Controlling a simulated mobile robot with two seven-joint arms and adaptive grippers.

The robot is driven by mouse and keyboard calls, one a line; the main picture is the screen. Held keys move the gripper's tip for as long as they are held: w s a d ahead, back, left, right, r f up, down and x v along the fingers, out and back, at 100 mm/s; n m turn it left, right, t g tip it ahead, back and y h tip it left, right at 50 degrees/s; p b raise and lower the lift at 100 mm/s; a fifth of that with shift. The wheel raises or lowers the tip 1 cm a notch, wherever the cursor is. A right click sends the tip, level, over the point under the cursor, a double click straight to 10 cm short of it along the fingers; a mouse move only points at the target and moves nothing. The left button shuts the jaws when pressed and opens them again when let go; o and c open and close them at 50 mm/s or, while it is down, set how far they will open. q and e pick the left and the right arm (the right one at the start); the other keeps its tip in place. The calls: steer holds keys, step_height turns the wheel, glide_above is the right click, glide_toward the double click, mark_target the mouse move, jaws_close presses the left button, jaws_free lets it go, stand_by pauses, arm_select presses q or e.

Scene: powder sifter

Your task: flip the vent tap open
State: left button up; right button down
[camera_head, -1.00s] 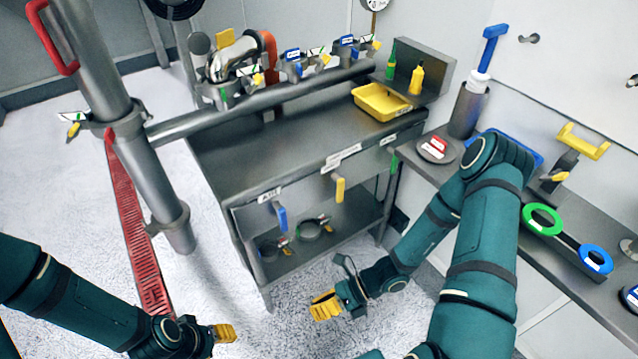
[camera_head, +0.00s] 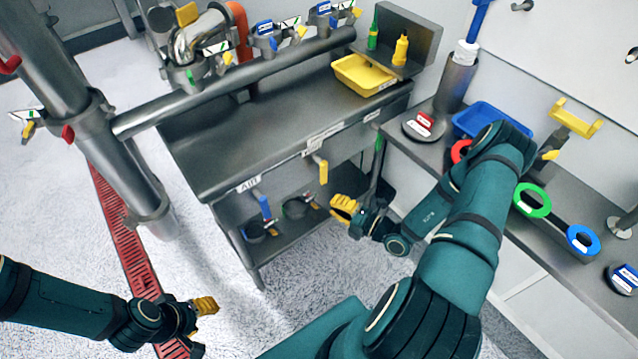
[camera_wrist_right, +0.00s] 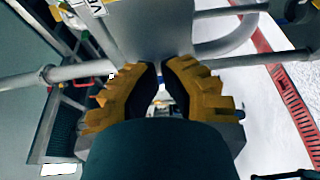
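A row of small lever taps hangs under the front edge of the steel bench. The blue lever (camera_head: 265,207) is below a label reading AIR (camera_head: 248,184). A yellow lever (camera_head: 322,171) hangs in the middle and a green lever (camera_head: 379,144) at the right. The other labels are too small to read, so I cannot tell which tap is the vent. My right gripper (camera_head: 342,207) is just below and right of the yellow lever, apart from it. Its yellow fingers (camera_wrist_right: 160,77) are close together, with nothing held. My left gripper (camera_head: 206,306) is low over the floor, away from the taps.
The bench front (camera_head: 290,160) is close above my right gripper. A lower shelf holds clamp rings (camera_head: 298,207). A yellow tray (camera_head: 361,77) and bottles stand on top. A side counter at right carries a blue tray (camera_head: 490,119) and green ring (camera_head: 532,200). Floor is open in front.

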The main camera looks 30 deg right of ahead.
steer(key=b+x, duration=0.1)
steer(key=x, duration=0.8)
steer(key=shift+w, duration=0.2)
steer(key=d, duration=0.1)
steer(key=w+d+b, duration=0.1)
steer(key=shift+d, duration=0.3)
arm_select(q)
steer(key=shift+w+f, duration=0.25)
steer(key=shift+f, duration=0.75)
arm_select(e)
steer(key=shift+d, duration=0.55)
arm_select(q)
steer(key=shift+a, duration=0.1)
arm_select(e)
steer(key=shift+d, duration=0.15)
